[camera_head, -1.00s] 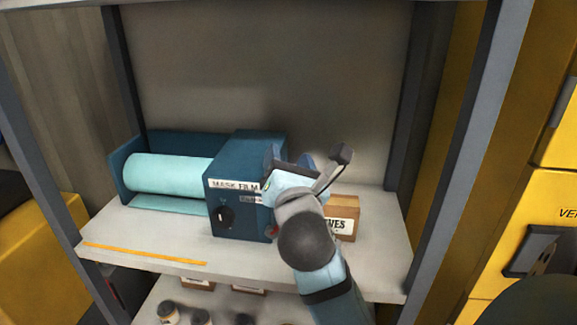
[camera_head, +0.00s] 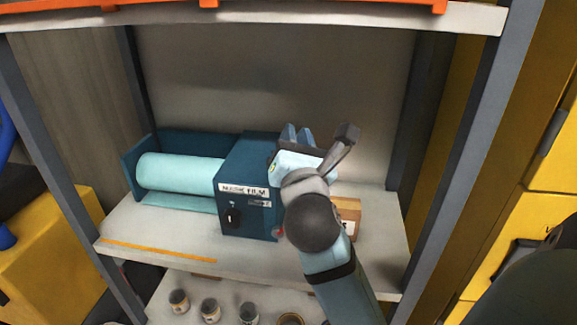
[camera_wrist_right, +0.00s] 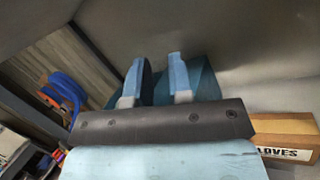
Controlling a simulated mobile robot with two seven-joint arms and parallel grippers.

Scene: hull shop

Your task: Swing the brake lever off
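The teal mask film dispenser box (camera_head: 248,175) stands on the shelf, with a pale aqua film roll (camera_head: 180,172) to its left. On its front is a small black part (camera_head: 232,217) with a pale mark; I cannot tell whether it is the brake lever. No other lever shows clearly, and my arm hides the box's right side. My right gripper (camera_head: 297,136) is at the box's top right rear edge. In the right wrist view its two blue fingers (camera_wrist_right: 157,78) stand apart with teal surface behind the gap and nothing clearly held. My left gripper is out of view.
A gloves box (camera_head: 347,212) stands right of the dispenser, partly behind my arm; it also shows in the wrist view (camera_wrist_right: 285,140). Shelf posts (camera_head: 455,150) flank the bay. Several small jars (camera_head: 210,309) stand below. The shelf's front left (camera_head: 170,230) is clear.

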